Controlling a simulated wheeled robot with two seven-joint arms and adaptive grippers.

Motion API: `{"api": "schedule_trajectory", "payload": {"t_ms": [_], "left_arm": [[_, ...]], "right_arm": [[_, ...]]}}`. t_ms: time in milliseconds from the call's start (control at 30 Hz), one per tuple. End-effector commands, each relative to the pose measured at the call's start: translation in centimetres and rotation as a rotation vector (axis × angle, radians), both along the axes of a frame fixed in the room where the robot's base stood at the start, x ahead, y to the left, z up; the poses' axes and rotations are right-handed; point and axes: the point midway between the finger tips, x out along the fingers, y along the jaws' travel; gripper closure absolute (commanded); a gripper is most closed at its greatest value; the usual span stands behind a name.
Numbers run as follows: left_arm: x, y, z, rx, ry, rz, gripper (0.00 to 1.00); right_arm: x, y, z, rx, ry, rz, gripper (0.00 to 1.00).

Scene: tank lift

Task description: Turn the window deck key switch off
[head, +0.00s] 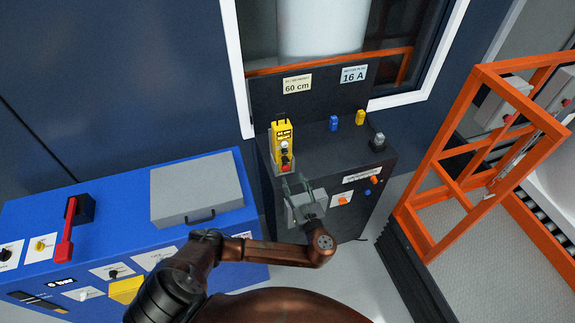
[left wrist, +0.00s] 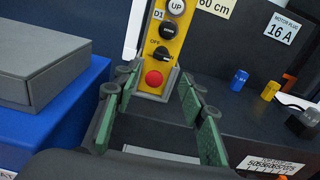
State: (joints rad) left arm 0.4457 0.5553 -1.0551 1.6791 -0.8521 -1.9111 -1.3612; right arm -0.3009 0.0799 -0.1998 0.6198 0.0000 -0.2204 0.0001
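A yellow control box (head: 280,137) stands upright on the dark window deck (head: 325,148). In the left wrist view the box (left wrist: 181,50) carries a white UP button (left wrist: 176,7), a black DOWN-position button (left wrist: 167,30), a small dark switch (left wrist: 162,53) marked OFF, and a red button (left wrist: 154,78). Which way the switch points is too small to tell. My left gripper (head: 289,181) is in front of the box's lower end. In the left wrist view its green-padded fingers (left wrist: 154,92) are spread, with nothing held between them. My right gripper is not in view.
Blue (head: 334,123) and yellow (head: 360,117) plugs and a grey connector (head: 377,142) stand on the deck to the right. A blue cabinet (head: 120,215) with a red lever (head: 67,230) is at left. An orange railing (head: 440,150) stands at right.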

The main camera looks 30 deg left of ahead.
Motion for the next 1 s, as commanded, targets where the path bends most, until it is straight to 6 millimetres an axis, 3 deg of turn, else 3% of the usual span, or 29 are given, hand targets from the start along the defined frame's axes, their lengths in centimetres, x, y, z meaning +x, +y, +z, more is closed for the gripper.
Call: {"api": "schedule_trajectory", "payload": {"t_ms": [100, 600, 1000], "left_arm": [[0.6, 0.5, 0.8, 0.041, -0.002, 0.000, 0.62], [4.9, 5.5, 0.7, 0.036, -0.001, -0.001, 0.62], [5.2, 5.9, 0.6, 0.033, 0.000, -0.002, 0.65]], "right_arm": [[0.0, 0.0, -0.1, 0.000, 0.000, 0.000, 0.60], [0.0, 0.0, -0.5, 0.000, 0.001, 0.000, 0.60], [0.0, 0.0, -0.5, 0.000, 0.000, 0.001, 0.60]]}}
